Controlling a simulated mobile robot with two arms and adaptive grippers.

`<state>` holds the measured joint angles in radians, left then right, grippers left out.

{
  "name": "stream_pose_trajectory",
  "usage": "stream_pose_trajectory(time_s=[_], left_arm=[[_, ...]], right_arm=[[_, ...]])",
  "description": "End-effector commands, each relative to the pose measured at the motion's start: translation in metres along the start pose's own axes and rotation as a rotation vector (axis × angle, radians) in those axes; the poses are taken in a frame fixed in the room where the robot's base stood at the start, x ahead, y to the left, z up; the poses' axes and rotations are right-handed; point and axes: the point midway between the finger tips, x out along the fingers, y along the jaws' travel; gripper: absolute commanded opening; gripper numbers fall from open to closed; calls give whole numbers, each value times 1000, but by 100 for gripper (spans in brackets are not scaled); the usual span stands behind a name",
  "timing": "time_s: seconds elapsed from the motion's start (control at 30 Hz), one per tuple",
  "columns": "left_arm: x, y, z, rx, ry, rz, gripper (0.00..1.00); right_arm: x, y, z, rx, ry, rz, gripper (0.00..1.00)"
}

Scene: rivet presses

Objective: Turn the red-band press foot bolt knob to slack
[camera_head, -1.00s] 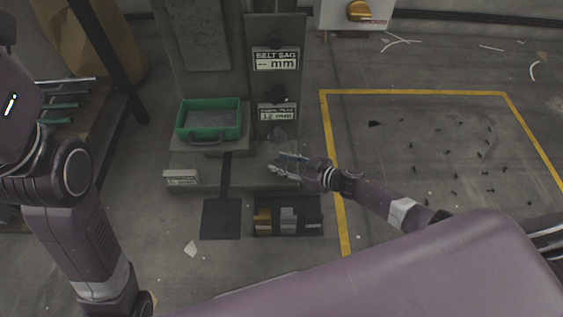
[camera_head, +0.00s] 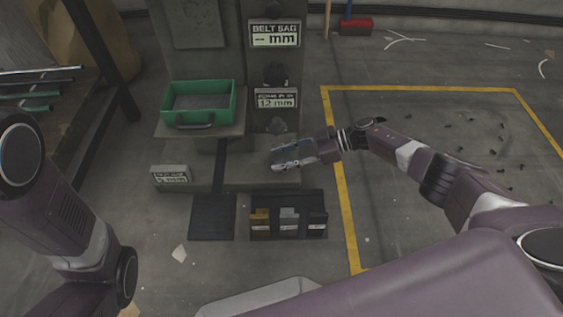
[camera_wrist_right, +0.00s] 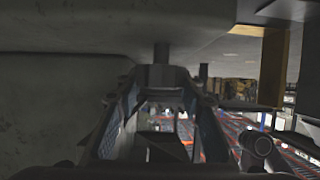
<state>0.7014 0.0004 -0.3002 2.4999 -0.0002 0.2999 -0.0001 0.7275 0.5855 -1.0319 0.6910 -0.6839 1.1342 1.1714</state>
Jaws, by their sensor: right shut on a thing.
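The press (camera_head: 205,35) is a grey-green machine at the back centre of the head view, with no red band that I can make out. My right gripper (camera_head: 275,162) is at the right front of its base, pointing left. In the right wrist view, a dark bolt knob (camera_wrist_right: 162,76) with a short upright stem sits between the fingertips, under the pale base. My right gripper (camera_wrist_right: 160,92) is shut on this knob. In the head view the knob is hidden by the gripper and base. My left arm shows at left, but its gripper is out of view.
A green tray (camera_head: 233,104) sits on the press ledge. Display plates (camera_head: 275,41) are on the column. A black holder (camera_head: 289,233) with several blocks and a dark floor plate (camera_head: 212,218) lie in front. A yellow floor line (camera_head: 343,200) runs at right, with small scattered bits beyond.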

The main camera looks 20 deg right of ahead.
Motion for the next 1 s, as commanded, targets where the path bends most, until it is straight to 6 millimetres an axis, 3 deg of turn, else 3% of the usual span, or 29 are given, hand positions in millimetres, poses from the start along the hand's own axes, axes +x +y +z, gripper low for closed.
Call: stream_pose_trajectory(time_s=[0.47, 0.5, 0.63, 1.0], left_arm=[[-2, 1, -1, -1, 1, 1, 0], [-2, 1, -1, -1, 1, 0, 0], [-2, 1, -1, -1, 1, 0, 0], [-3, 0, 0, 0, -4, -3, 0]], right_arm=[[1, 0, -1, -6, 0, -11, 11], [1, 0, -1, -6, 0, -11, 40], [1, 0, -1, -6, 0, -11, 54], [-6, 1, 0, -5, -1, -9, 54]])
